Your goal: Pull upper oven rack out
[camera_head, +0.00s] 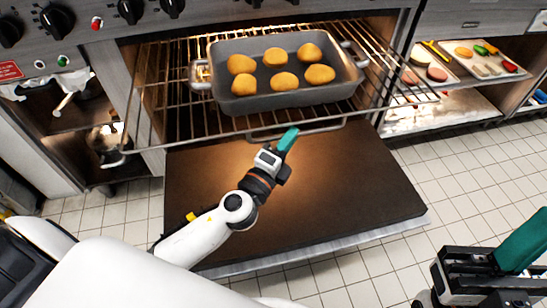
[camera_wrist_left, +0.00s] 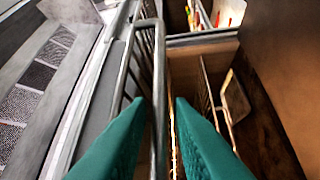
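The upper oven rack (camera_head: 150,100) is a wire rack that sticks out past the oven front, over the lowered door. A grey roasting pan (camera_head: 290,103) with several golden rolls (camera_head: 284,81) sits on it. A handle loop (camera_head: 318,130) runs along the rack's front edge. My left gripper (camera_head: 289,138) is at this handle. In the left wrist view the handle bar (camera_wrist_left: 157,75) passes between my left gripper's teal fingers (camera_wrist_left: 159,102), with a visible gap beside it. My right gripper (camera_head: 520,248) is at the lower right, away from the rack; its fingertip gap is not visible.
The dark oven door (camera_head: 300,195) lies open below the rack. Trays of food (camera_head: 480,60) stand on a shelf at the right. Control knobs (camera_head: 130,10) line the panel above. The tiled floor (camera_head: 465,175) is clear to the right.

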